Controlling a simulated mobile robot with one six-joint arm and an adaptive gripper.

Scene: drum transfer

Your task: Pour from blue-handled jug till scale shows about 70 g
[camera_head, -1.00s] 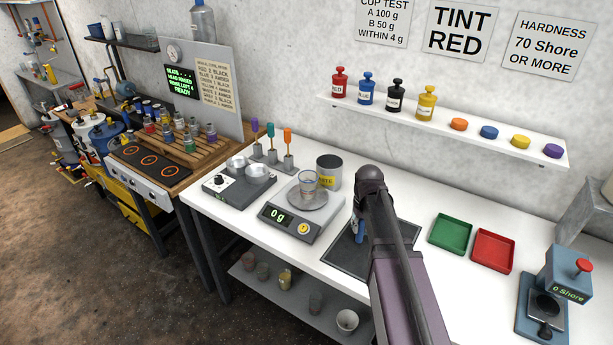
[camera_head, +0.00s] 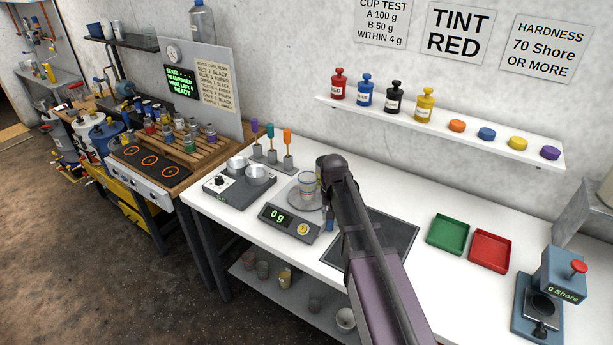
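The scale (camera_head: 290,228) stands on the white bench and its display reads 0 g. A clear cup (camera_head: 308,186) stands upright on its round pan and looks empty. My arm's wrist end (camera_head: 332,168) is just right of the cup, above the bench. Its fingers are hidden behind the arm, so their opening does not show. A small blue piece (camera_head: 330,223), perhaps the jug's blue handle, shows at the arm's left edge, right of the scale. The rest of the jug is hidden.
A dark mat (camera_head: 398,228) lies right of the scale, partly behind my arm. Green (camera_head: 448,234) and red (camera_head: 490,250) trays lie farther right. A hotplate with pans (camera_head: 240,186) stands left of the scale. Colour bottles (camera_head: 395,97) line the wall shelf.

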